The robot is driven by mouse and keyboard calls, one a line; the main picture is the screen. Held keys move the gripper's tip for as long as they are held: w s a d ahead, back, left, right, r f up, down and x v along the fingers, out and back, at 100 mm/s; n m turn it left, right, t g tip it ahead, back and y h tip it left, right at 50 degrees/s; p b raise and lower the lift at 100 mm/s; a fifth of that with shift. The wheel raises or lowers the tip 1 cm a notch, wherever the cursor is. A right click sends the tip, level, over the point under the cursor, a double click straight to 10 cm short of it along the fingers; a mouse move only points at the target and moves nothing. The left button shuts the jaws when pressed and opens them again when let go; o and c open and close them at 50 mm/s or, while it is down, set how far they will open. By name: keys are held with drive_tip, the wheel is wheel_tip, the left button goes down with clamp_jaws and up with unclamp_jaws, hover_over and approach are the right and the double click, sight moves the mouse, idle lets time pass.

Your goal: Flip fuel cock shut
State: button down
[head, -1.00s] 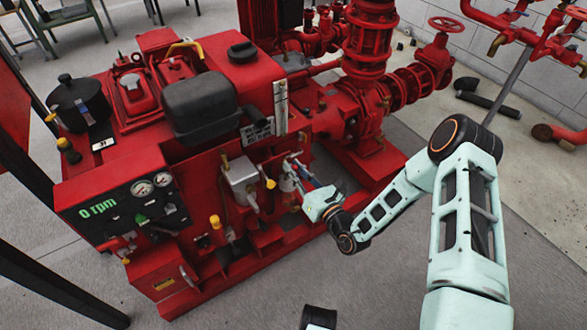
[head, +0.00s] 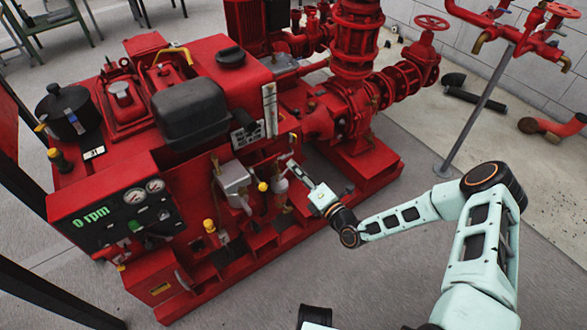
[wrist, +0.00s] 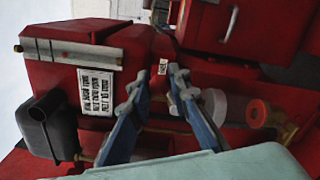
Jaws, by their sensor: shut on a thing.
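The red pumpset's engine side (head: 190,170) fills the left and middle of the head view. The fuel cock area, with a small pale metal fitting and bowl (head: 279,186), is beside a silver box (head: 234,181). My gripper (head: 293,166) reaches it from the right. In the wrist view the two blue-grey fingers of my gripper (wrist: 157,88) point at the red engine side, with a narrow gap between their tips. My gripper is shut on the fuel cock, but its small lever is mostly hidden and its angle cannot be told.
A translucent cylinder (wrist: 214,106) and a red round cap (wrist: 258,112) lie just right of the fingers in the wrist view. A black tank (head: 190,113) stands above. The control panel (head: 125,213) reads 0 rpm. Floor (head: 400,270) is clear on the right.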

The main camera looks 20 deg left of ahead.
drive_tip(key=shift+w+d+f+m+b, duration=0.1)
drive_tip(key=shift+f+m+b, duration=0.15)
drive_tip(key=shift+f+m, duration=0.6)
drive_tip(key=shift+w+d+f+m+b, duration=0.15)
drive_tip(key=shift+f+m+b, duration=0.1)
drive_tip(key=shift+m, duration=1.25)
drive_tip(key=shift+w+d+f+m+b, duration=0.1)
drive_tip(key=shift+f+m+b, duration=0.3)
drive_tip(key=shift+m, duration=0.75)
drive_tip(key=shift+s+f, duration=0.1)
drive_tip(key=shift+f, duration=0.05)
drive_tip(key=c, duration=1.8)
unclamp_jaws()
drive_tip(key=v, duration=1.2)
